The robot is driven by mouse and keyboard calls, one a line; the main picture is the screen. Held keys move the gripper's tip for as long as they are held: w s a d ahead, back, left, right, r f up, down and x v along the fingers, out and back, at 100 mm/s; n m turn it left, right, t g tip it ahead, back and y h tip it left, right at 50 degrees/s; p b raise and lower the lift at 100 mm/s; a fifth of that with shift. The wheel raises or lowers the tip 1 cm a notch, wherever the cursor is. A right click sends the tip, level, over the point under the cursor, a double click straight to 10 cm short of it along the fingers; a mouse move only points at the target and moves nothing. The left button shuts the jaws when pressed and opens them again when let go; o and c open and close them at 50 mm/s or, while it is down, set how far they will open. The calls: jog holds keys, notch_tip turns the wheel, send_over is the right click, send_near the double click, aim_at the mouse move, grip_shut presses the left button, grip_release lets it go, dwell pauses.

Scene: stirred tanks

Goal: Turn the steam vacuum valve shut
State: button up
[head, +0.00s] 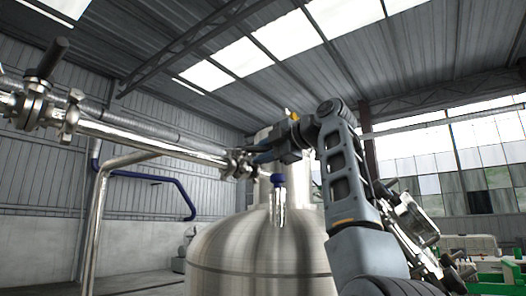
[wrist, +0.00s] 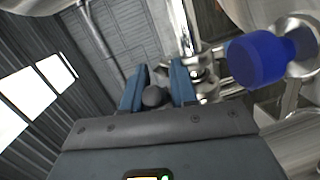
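A steel valve (head: 236,164) sits on the shiny pipe beside the tank in the head view; I take it to be the steam vacuum valve, but no label is readable. My gripper (head: 258,158) is right at it and hides its handle there. In the wrist view, the two blue fingers of my gripper (wrist: 158,88) stand apart. A dark rounded handle end (wrist: 153,96) shows between them, close to the left finger, with a gap to the right finger. I cannot tell whether it touches a finger.
A blue-capped fitting (head: 278,181) stands just below my gripper; its blue cap (wrist: 257,61) is large in the wrist view. The steel tank (head: 258,250) is below. Another valve with a black lever (head: 46,60) is on the pipe at far left.

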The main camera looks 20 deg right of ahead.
jog(key=shift+c, duration=0.3)
grip_shut()
jog(key=shift+f, duration=0.1)
